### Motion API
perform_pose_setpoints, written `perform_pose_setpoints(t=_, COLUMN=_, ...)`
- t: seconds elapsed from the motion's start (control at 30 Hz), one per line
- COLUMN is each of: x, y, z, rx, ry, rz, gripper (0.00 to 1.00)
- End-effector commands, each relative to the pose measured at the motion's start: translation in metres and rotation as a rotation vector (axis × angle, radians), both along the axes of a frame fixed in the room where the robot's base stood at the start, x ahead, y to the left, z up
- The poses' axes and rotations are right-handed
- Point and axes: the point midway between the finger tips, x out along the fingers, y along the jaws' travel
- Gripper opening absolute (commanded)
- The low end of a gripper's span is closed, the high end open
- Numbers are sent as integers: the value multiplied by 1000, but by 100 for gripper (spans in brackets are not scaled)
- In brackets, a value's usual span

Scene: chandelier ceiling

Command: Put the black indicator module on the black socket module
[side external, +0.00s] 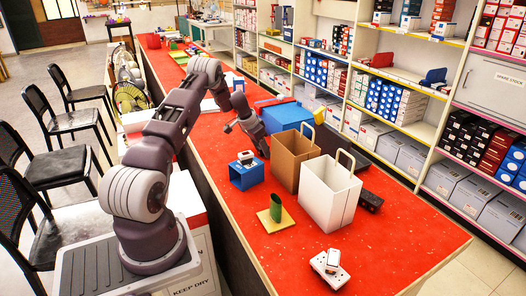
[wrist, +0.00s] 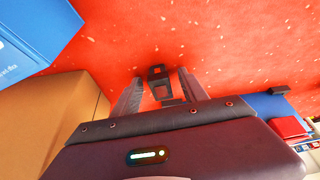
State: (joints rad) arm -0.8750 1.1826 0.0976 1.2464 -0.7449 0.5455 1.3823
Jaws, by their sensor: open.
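A small black module (wrist: 158,74) with openings in its face shows between the fingertips of my gripper (wrist: 159,78) in the wrist view. The fingers are open, with a gap on each side of it; I cannot tell whether it is the indicator or the socket module. In the side view my arm reaches down to the table behind the brown bag, and my fingertips are hard to make out there. Another black block (side external: 370,201) lies on the red table right of the white bag; its kind is unclear. A small black piece (wrist: 279,91) shows at right in the wrist view.
A brown bag (side external: 292,160) and a white bag (side external: 327,199) stand close to my gripper. A blue stand (side external: 246,176) carries a white and dark module (side external: 245,157). A green holder (side external: 275,208) and white modules (side external: 329,268) are nearer. The red table (side external: 405,240) is clear at front right.

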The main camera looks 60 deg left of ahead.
Motion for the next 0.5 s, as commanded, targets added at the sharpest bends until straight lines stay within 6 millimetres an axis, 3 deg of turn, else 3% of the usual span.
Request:
perform_pose_setpoints(t=0.03, x=0, y=0, z=0, rx=0, ry=0, rz=0, gripper=45)
perform_pose_setpoints(t=0.27, x=0, y=0, z=0, rx=0, ry=0, rz=0, gripper=0)
perform_pose_setpoints(t=0.5, x=0, y=0, z=1, rx=0, ry=0, rz=0, gripper=0)
